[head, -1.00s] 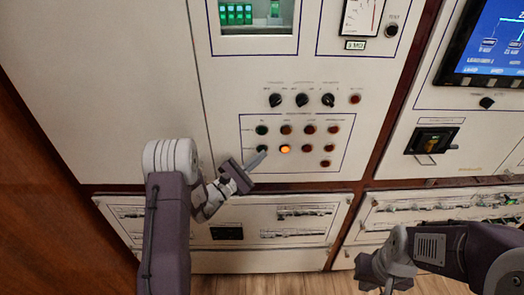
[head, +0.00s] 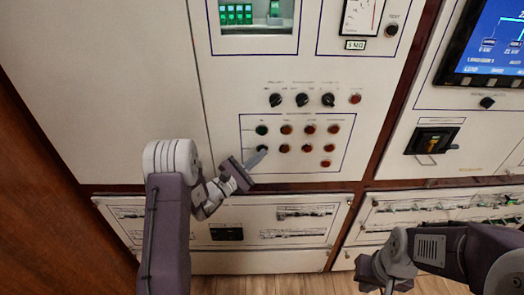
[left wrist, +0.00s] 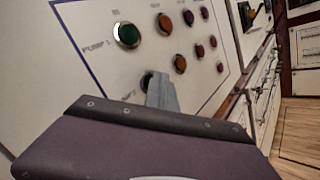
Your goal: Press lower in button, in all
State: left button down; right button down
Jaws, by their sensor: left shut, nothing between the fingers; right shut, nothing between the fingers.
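My right gripper (head: 388,289) is low at the right, empty and shut.
Several red buttons (head: 333,130) sit to the right on the same panel. Black rotary knobs (head: 302,100) are above. A breaker handle (head: 432,142) and a blue screen (head: 490,40) are on the right cabinet. White drawers (head: 225,250) lie below.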

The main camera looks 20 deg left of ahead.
pick_arm(q)
jog(key=shift+s, duration=0.1)
jog(key=shift+s+d, duration=0.25)
jog(key=shift+s, duration=0.45)
jog(key=s, duration=0.2)
jog(key=s+d+b, duration=0.1)
jog(key=s, duration=0.1)
jog(key=shift+s+d, duration=0.15)
jog(key=shift+s, duration=0.2)
dwell(0.4)
